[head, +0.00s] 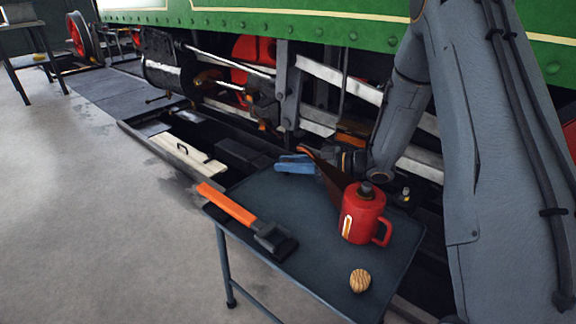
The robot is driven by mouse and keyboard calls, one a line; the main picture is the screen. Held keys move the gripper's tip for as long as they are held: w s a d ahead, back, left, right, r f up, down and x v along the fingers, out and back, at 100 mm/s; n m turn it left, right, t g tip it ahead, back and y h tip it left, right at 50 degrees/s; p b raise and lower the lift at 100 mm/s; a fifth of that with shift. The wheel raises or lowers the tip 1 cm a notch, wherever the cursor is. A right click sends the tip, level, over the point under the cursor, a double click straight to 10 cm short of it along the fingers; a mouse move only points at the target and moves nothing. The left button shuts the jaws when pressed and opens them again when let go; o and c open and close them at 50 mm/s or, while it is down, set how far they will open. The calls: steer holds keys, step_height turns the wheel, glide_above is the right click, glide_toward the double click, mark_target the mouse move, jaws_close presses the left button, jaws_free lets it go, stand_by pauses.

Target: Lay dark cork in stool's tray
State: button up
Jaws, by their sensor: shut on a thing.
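The stool's dark blue-grey tray (330,272) fills the lower middle of the head view. My arm reaches down from the upper right, behind the red can. My gripper (293,163) is low over the tray's far edge, pointing left, with blue parts that look like its fingers close together. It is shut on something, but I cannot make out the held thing. The can's brown spout hides part of the wrist. No dark cork can be told apart in this view.
On the tray stand a red oil can (361,222), a hammer (235,212) with an orange handle overhanging the left edge, and a tan ridged ball (360,281). The tray's centre is bare.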

steer(key=shift+f, duration=0.1)
steer(key=o, duration=1)
steer(key=shift+d, duration=0.1)
steer(key=p+v, duration=0.3)
steer(key=v, duration=0.9)
steer(key=shift+p, duration=0.3)
